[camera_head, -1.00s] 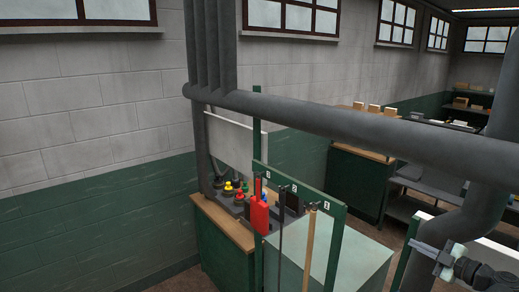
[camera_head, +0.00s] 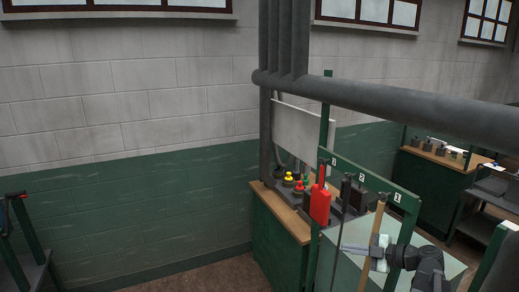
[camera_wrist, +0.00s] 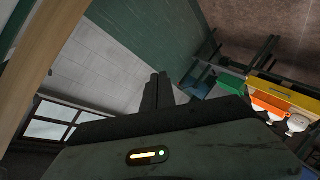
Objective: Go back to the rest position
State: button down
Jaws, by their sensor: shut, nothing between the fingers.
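My gripper (camera_head: 348,248) is at the lower right of the head view, pointing left, with my dark arm behind it. It is in front of a green rack (camera_head: 365,178) with numbered places and looks empty. A wooden handle (camera_head: 373,235) hangs beside the gripper; I cannot tell whether they touch. In the wrist view the dark fingers (camera_wrist: 158,90) are together with nothing held between them. A red tool (camera_head: 320,205) and a dark rod (camera_head: 341,225) hang to the left on the rack.
A workbench (camera_head: 280,225) with coloured knobs (camera_head: 290,178) stands behind the rack. A thick grey pipe (camera_head: 420,115) crosses above. Floor (camera_head: 200,275) shows clear at lower middle. A dark frame (camera_head: 25,245) is at lower left. Coloured bins (camera_wrist: 270,103) show in the wrist view.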

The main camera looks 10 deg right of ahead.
jog(key=s+a+f+m+g+h+b, duration=0.25)
jog(key=a+f+g, duration=0.25)
jog(key=a+f, duration=0.75)
jog(key=s+a+f+m+g+h+b, duration=0.15)
jog(key=a+f+g+b, duration=0.45)
jog(key=a, duration=1.1)
jog(key=s+d+f+m+h, duration=0.2)
jog(key=d+f+m+h, duration=0.1)
jog(key=m, duration=0.4)
jog(key=s+d+f+m+h+p, duration=0.1)
jog(key=s+d+f+m+h, duration=0.1)
jog(key=d+m, duration=0.3)
jog(key=shift+s+d+f+m+t+h+p, duration=0.3)
jog(key=shift+f+m+t+h, duration=0.1)
jog(key=shift+m, duration=1.1)
